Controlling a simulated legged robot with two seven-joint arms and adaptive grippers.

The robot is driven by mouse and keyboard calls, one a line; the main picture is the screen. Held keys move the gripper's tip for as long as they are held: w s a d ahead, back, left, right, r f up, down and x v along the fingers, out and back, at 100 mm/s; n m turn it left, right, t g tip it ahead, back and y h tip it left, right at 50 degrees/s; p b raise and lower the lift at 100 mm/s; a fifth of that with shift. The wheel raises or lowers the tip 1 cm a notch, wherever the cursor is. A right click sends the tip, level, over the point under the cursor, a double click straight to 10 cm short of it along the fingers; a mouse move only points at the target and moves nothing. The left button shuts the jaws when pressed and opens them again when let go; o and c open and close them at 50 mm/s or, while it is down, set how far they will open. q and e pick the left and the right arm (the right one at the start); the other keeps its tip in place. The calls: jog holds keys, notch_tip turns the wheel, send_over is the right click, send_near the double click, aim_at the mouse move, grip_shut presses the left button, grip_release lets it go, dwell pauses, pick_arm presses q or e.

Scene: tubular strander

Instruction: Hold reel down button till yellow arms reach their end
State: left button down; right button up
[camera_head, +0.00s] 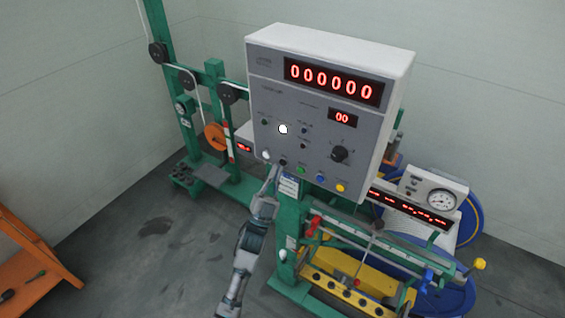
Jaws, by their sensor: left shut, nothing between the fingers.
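The grey control box (270,100) stands in the middle, with a lower row of buttons: a white one (266,155), a dark one (283,162), then green (301,170), blue (320,176) and yellow (340,188). The labels are too small to read, so I cannot tell which is reel down. My left gripper (277,170) is shut and empty, pointing up at the panel's lower left, close to the dark button. I cannot tell whether it touches it. Yellow machine parts (345,275) lie low on the machine; I cannot tell whether these are the yellow arms. My right gripper is not in view.
The green machine frame (213,100) with pulleys rises behind to the left. A white gauge box (432,192) and blue reels (467,222) stand at the right. An orange table (30,268) is at the far left. The grey floor (130,245) between is clear.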

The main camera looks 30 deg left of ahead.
pick_arm(q)
jog(key=s, duration=0.2)
jog(key=s+p, duration=0.1)
jog(key=s, duration=0.2)
jog(key=shift+a, duration=0.2)
dwell(0.3)
dwell(0.3)
